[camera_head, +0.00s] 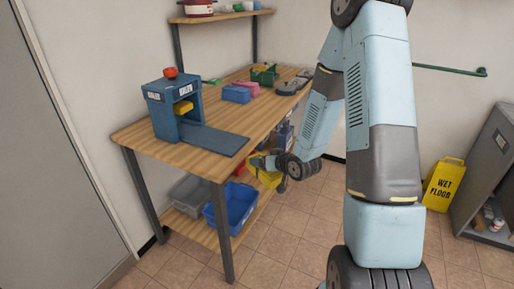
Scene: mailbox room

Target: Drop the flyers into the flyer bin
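I cannot pick out flyers for certain. A blue mailbox (172,108) stands on the near end of the wooden table, its front flap (215,138) lying down on the tabletop. A small yellow item (183,107) shows in its opening. No bin is readably marked for flyers; a blue bin (232,209) and a grey bin (190,193) sit on the table's lower shelf. My gripper (257,161) is beside the table's front edge, just below the top, with a yellow object (266,178) right by it. Whether it holds this object is too small to tell.
The wooden table (262,112) carries blue and pink boxes (238,93), a green container (264,74) and a dark grey device (294,84). A yellow wet floor sign (443,184) and a grey cabinet (488,175) stand right. Tiled floor (285,245) is clear in front.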

